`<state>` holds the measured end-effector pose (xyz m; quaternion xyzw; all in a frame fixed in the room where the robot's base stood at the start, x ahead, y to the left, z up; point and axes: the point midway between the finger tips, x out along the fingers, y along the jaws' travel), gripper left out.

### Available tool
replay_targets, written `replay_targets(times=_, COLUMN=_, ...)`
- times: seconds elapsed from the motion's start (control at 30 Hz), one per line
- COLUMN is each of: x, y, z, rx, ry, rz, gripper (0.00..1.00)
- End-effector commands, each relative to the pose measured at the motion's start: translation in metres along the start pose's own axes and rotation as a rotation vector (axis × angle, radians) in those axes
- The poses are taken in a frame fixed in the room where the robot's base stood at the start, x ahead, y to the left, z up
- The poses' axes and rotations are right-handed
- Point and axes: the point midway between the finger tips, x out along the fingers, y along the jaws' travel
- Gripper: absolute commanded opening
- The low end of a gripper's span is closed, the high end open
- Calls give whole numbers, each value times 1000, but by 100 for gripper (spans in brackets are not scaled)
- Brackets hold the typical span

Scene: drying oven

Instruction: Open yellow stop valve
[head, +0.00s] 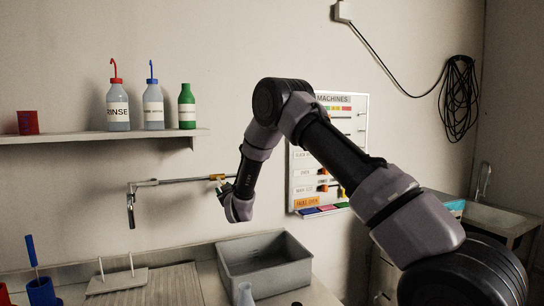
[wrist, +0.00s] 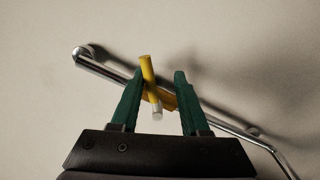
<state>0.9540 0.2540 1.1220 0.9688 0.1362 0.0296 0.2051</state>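The yellow stop valve (wrist: 148,70) has a slim yellow handle with a pale end, on a metal pipe (wrist: 105,66) along the wall. In the wrist view the handle stands between the two green fingers of my gripper (wrist: 158,75). In the head view a small yellow-brass part of the valve (head: 217,177) shows on the pipe (head: 180,181), just above my gripper (head: 224,190). My wrist partly covers that area, and the handle's contact with the fingers cannot be told there.
A shelf (head: 90,137) with bottles hangs above left of the pipe. A grey basin (head: 265,262) and a ribbed drainboard (head: 165,285) lie below. A white board (head: 300,175) hangs on the wall behind my arm. The wall is close behind the pipe.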

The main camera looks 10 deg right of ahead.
Motion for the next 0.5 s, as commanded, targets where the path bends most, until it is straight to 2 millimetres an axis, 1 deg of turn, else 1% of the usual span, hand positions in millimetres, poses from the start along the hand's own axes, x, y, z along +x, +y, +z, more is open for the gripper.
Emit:
replay_targets(times=0.1, x=0, y=-8, z=1, rx=216, ry=-3, rz=1, gripper=44)
replay_targets(times=0.23, x=-2, y=-18, z=-4, rx=441, ry=-2, rz=0, gripper=44)
replay_targets(times=0.3, x=-20, y=-18, z=-4, rx=423, ry=-3, rz=-2, gripper=44)
replay_targets(times=0.5, x=-60, y=-18, z=-4, rx=420, ry=-2, rz=-2, gripper=44)
